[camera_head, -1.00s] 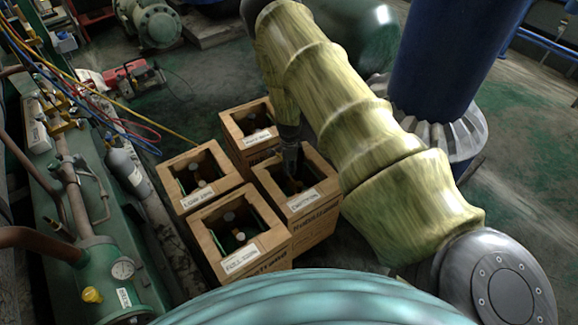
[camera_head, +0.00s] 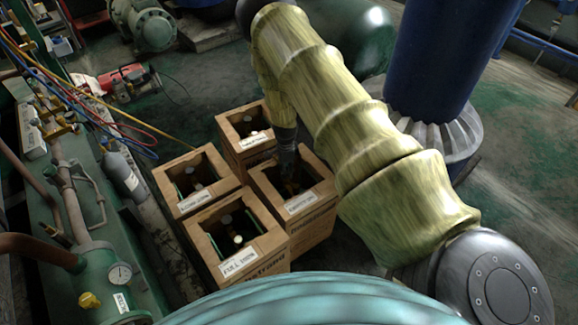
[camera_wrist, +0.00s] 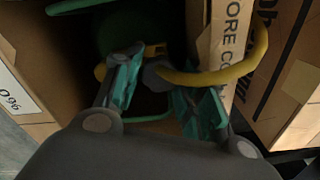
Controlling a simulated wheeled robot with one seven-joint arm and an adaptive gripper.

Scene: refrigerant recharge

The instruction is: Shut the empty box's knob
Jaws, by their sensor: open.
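The box my gripper reaches into is the front right one of the group, an open wooden box (camera_head: 316,225) with a white label (camera_head: 300,203) that seems to read empty. My gripper (camera_head: 287,172) points down inside it, partly hidden by the walls. In the wrist view my gripper (camera_wrist: 160,92) is open, with one teal-padded finger on each side of a dark grey knob-like part (camera_wrist: 156,76). I cannot tell whether the pads touch it. A green cylinder (camera_wrist: 140,28) and a curved yellow part (camera_wrist: 215,76) are beside it.
Other open wooden boxes stand close by: one labelled full (camera_head: 240,262), one at left (camera_head: 197,200) and one behind (camera_head: 245,140). A green tank with pipes and a gauge (camera_head: 120,274) runs along the left. A blue column (camera_head: 440,60) stands at right.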

